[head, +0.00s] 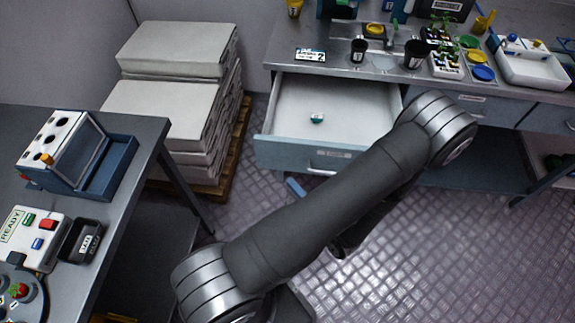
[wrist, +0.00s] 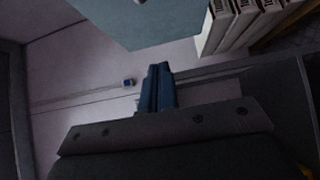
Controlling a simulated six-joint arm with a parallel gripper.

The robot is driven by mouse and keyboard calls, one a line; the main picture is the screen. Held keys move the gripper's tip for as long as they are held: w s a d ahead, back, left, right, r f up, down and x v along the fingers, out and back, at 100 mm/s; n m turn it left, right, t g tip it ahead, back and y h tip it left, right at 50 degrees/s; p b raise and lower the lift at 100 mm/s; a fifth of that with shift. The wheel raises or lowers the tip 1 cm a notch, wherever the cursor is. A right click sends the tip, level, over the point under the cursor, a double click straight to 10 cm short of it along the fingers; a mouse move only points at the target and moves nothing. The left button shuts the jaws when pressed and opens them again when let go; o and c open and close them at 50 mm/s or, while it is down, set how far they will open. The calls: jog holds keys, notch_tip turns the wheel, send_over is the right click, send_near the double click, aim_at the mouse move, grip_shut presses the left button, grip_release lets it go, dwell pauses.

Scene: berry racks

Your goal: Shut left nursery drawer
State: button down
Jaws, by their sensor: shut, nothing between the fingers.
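The left nursery drawer (head: 278,152) stands pulled out from under the metal bench in the head view. Its grey-blue front has a pale handle (head: 322,172), and a small teal-and-white item (head: 316,118) lies inside on the pale floor of the drawer. My gripper (head: 295,187) shows only as blue fingertips low in front of the drawer front, mostly hidden behind my arm. In the wrist view the blue fingers (wrist: 157,90) are together and hold nothing. A grey-blue panel (wrist: 150,25), apparently the drawer front, is beyond them; contact cannot be told.
Stacked pale sacks (head: 180,50) on a pallet stand left of the drawer. The bench top (head: 300,48) carries cups, seedling trays and a white basin (head: 530,68). A side table (head: 130,135) with devices is at left. Patterned floor (head: 430,240) is clear at right.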

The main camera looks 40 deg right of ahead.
aim_at(280, 157)
jog(key=shift+w+d, duration=0.45)
jog(key=shift+w, duration=0.7)
jog(key=shift+w+d, duration=0.5)
jog(key=shift+w, duration=0.7)
jog(key=shift+w+d, duration=0.45)
jog(key=shift+w, duration=0.7)
jog(key=shift+w+d, duration=0.1)
jog(key=w+d, duration=2.2)
jog(key=shift+w+d+r, duration=0.1)
jog(key=shift+w+d, duration=0.2)
jog(key=shift+w, duration=0.05)
jog(key=shift+r, duration=0.1)
